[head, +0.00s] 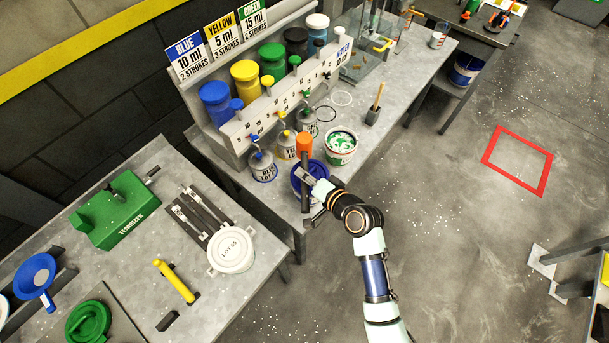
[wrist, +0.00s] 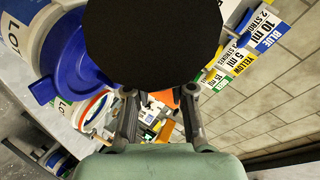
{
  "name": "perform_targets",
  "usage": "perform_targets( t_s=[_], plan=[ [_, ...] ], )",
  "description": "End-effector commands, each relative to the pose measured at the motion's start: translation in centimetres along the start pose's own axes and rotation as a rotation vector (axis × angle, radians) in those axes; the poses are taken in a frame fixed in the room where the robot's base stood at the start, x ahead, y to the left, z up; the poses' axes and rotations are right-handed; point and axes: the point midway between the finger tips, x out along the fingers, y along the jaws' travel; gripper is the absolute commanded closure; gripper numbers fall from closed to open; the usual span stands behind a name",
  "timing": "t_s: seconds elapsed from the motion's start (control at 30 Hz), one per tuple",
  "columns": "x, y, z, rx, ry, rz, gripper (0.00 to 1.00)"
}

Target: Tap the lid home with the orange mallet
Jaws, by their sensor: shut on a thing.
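The mallet (head: 304,143) has an orange head at the top and a dark handle. My gripper (head: 311,180) is shut on the handle, and the mallet stands roughly upright with its head above my fingers. The orange also shows between my fingers in the wrist view (wrist: 162,98). A blue lid (head: 297,184) lies just behind and below the mallet at the bench edge, partly hidden by it. In the wrist view the blue lid (wrist: 72,65) is at left, on a white labelled pail (wrist: 30,25). Whether it is fully seated cannot be told. A large black disc hides the wrist view's upper middle.
An open white pail (head: 341,147) with green contents stands right of the mallet. Several small labelled cans (head: 262,165) stand left, before the colour dispenser rack (head: 285,105).

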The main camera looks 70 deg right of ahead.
Motion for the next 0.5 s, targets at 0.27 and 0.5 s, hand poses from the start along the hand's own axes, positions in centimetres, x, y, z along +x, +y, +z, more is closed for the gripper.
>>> perform_targets(
  t_s=[0.27,0.5],
  plan=[
    [0.42,0.83,0.39,-0.001,0.002,-0.003,1.0],
    [0.6,1.26,0.6,-0.001,0.002,-0.002,1.0]
  ],
)
